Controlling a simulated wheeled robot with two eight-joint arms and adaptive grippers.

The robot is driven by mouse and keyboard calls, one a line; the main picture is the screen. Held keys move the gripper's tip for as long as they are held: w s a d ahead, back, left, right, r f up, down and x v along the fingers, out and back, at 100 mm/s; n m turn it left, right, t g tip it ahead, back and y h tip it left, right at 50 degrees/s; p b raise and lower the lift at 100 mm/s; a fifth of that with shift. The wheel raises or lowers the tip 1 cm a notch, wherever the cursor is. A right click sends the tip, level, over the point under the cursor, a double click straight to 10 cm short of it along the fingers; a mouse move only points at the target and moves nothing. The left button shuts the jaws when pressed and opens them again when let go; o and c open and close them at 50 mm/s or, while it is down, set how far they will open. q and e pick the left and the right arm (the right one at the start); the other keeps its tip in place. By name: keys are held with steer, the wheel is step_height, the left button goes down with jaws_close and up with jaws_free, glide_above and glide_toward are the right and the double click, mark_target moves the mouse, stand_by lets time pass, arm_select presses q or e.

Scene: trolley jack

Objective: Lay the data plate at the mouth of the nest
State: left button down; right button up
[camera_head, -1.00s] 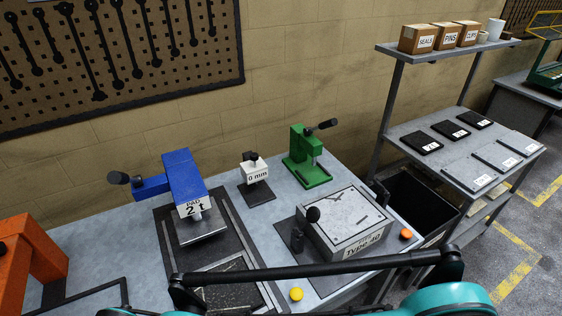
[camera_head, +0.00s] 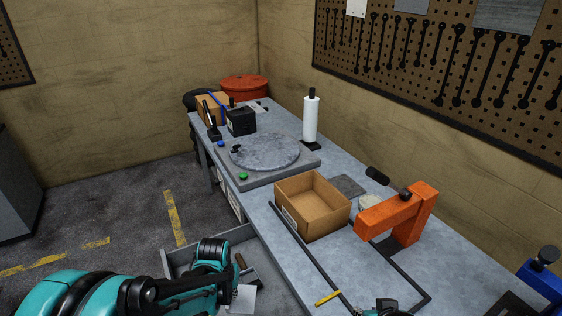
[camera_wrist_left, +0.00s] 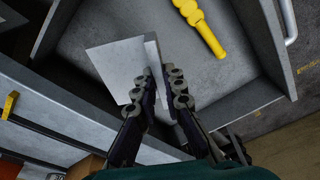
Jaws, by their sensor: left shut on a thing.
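My left gripper (camera_wrist_left: 160,88) is shut on a thin pale grey plate (camera_wrist_left: 115,66), probably the data plate, in the left wrist view. A narrow pale strip stands along the plate's right side; I cannot tell whether it is part of the same piece. No marking on the plate is readable. The fingertips are not clear there. I cannot tell which thing is the nest.
A yellow tool (camera_wrist_left: 203,27) lies in the drawer. On the bench stand an open cardboard box (camera_head: 312,207), an orange press (camera_head: 398,217), a round grey turntable (camera_head: 264,152) and a white roll (camera_head: 311,120). A black rail frame (camera_head: 305,252) lies on the bench front.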

arm_select(q)
steer(key=shift+s+d, duration=0.1)
steer(key=shift+s, duration=0.05)
steer(key=w+a+f+n, duration=0.3)
steer(key=w+a+f, duration=0.1)
steer(key=w+a, duration=0.1)
steer(key=w+a+f+n+y, duration=0.1)
steer(key=w+a+f+n, duration=0.2)
steer(key=w, duration=0.5)
steer(key=a+f, duration=0.1)
steer(key=a, duration=0.1)
steer(key=shift+w+a+f, duration=0.2)
steer(key=shift+a+f, duration=0.05)
steer(key=shift+a, duration=0.1)
steer(key=w+a+f+b, duration=0.1)
steer(key=a+f, duration=0.1)
steer(key=a, duration=0.1)
steer(key=w+a+f+b, duration=0.1)
steer(key=a+f+b, duration=0.1)
steer(key=a+f, duration=0.1)
steer(key=w+a+f+b, duration=0.1)
steer(key=a+f, duration=0.1)
steer(key=a, duration=0.3)
steer(key=shift+w+a+f, duration=0.2)
steer(key=shift+w+f, duration=0.05)
step_height(320, 180, down, 2)
steer(key=shift+d+f+b, duration=0.15)
steer(key=shift+f+b, duration=0.1)
steer(key=shift+b, duration=0.6)
steer(key=shift+f, duration=0.35)
